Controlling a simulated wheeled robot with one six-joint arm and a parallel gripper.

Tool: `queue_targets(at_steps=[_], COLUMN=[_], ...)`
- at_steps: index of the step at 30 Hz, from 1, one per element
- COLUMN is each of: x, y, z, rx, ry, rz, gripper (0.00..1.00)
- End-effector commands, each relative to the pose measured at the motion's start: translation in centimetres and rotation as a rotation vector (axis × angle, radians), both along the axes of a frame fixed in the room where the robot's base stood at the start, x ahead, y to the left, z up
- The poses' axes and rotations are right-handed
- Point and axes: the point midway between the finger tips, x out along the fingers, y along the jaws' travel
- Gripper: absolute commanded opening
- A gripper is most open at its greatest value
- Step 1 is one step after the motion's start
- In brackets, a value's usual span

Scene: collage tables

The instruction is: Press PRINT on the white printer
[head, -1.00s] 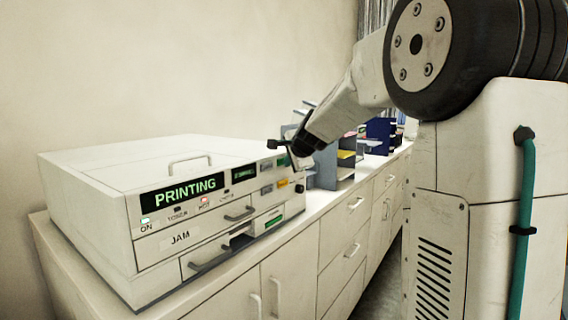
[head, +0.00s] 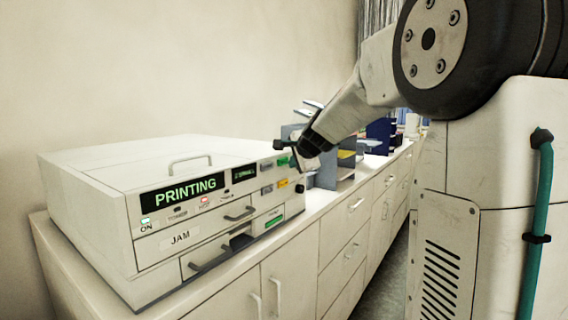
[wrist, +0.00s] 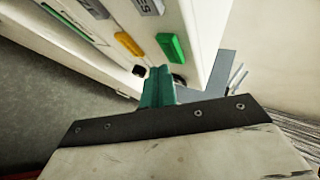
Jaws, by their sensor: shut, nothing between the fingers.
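The white printer (head: 110,165) stands on the counter at the left, its display (head: 180,191) lit with "PRINTING". A green button (head: 282,161) is at the right end of its front panel, above a yellow button (head: 282,183). In the wrist view, the green button (wrist: 171,47) and yellow button (wrist: 129,44) lie just beyond my gripper (wrist: 158,72). My gripper's green fingers are shut and empty, with a visible gap to the green button. In the head view its fingertips are hard to make out beside the printer's right end.
A black knob (head: 300,188) sits below the buttons, near my fingertips in the wrist view. Grey and blue organisers (head: 326,165) stand on the counter right of the printer. Cabinets (head: 300,260) with handles run beneath, and the wall is behind.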

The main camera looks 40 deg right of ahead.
Motion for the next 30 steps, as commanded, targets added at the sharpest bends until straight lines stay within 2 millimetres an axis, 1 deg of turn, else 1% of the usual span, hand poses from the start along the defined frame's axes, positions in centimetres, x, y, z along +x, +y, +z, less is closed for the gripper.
queue_targets(at_steps=[12,15,30], x=[-3.7,-4.4,-4.6], y=[-1.4,-1.6,-1.7], z=[0.0,0.0,0.0], rx=[0.001,0.0,0.0], ry=[0.001,0.0,0.0], rz=[-0.003,-0.002,0.0], gripper=[0.0,0.0,0.0])
